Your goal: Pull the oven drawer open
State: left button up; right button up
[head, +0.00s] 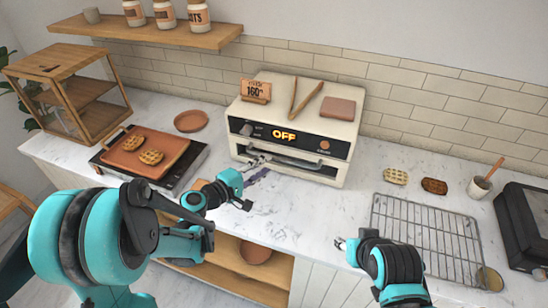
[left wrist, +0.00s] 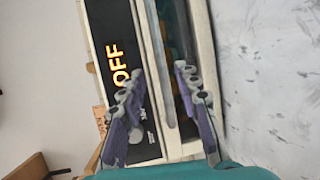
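The cream oven (head: 300,110) stands on the counter at the back wall, its black panel (head: 285,137) lit with "OFF". Its drawer has a grey horizontal handle (head: 285,158) below the panel, and the drawer looks shut. In the left wrist view the handle (left wrist: 160,70) runs up the middle. My left gripper (head: 258,164) is in front of the handle's left part. In the left wrist view its purple-grey fingers (left wrist: 158,85) are apart, one toward each side of the handle; contact is unclear. My right gripper (head: 343,243) is over the counter's front, away from the oven; its fingers are too small to read.
A griddle (head: 145,153) with waffles is left of the oven, and a wire rack (head: 430,235) is at the right. A wooden tag (head: 256,91), tongs (head: 305,100) and a brown block (head: 338,107) are on the oven top.

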aim_at(276, 159)
pick_arm(q)
jog(key=b+x, duration=0.1)
jog(key=x, duration=0.6)
jog(key=shift+s, duration=0.1)
grip_shut()
